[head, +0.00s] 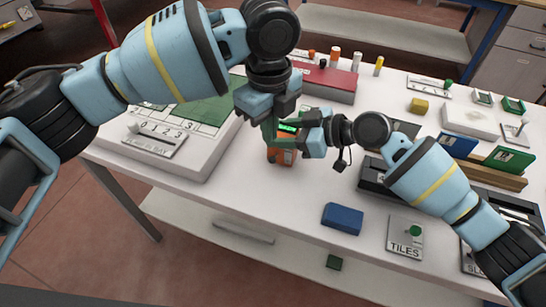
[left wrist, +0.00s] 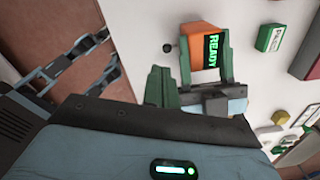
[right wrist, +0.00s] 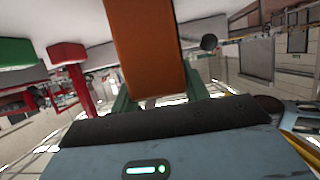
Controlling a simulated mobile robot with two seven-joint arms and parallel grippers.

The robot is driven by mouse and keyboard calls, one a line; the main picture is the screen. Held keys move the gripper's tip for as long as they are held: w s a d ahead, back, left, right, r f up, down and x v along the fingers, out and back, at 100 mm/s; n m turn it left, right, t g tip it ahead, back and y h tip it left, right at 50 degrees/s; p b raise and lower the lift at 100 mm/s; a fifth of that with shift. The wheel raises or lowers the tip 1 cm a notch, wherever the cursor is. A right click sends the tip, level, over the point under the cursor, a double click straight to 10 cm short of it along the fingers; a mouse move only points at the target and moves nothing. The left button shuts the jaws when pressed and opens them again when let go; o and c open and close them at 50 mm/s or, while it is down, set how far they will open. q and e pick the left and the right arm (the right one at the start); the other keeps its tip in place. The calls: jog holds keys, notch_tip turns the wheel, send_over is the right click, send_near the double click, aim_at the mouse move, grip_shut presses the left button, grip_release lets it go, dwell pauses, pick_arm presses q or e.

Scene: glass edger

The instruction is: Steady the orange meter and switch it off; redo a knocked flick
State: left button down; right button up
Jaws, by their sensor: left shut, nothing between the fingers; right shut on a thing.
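The orange meter (head: 275,156) stands upright near the front edge of the white table, partly hidden by my grippers. In the left wrist view, its orange body (left wrist: 200,30) carries a lit green display reading READY (left wrist: 211,50). A dark round knob (left wrist: 168,47) sticks out from its side; it also shows in the right wrist view (right wrist: 209,42). My right gripper (head: 302,137) is shut on the meter, with a green finger on either side of it. My left gripper (head: 268,132) is shut and empty beside the meter, its fingertips (left wrist: 160,72) close to the knob but seemingly apart.
A pale console (head: 200,160) with a green panel and numbered slider stands left. A blue block (head: 343,218) and a TILES plate (head: 405,237) lie at the front right. A red box (head: 325,82) and small bottles stand behind. Bare table lies in front of the meter.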

pick_arm(q)
jog(key=n, duration=0.4)
jog(key=shift+w+d+f+n, duration=0.1)
jog(key=shift+w+f+n, duration=0.1)
jog(key=shift+n, duration=0.1)
jog(key=n, duration=0.3)
jog(key=shift+w+f, duration=0.1)
jog(key=shift+w, duration=0.05)
jog(key=n, duration=0.4)
jog(key=shift+w+d+f+n, duration=0.1)
jog(key=shift+w+f+n, duration=0.1)
jog(key=shift+n, duration=0.1)
jog(key=n, duration=0.4)
jog(key=shift+w+f, duration=0.15)
jog(key=shift+f, duration=2.4)
jog(key=shift+f, duration=0.1)
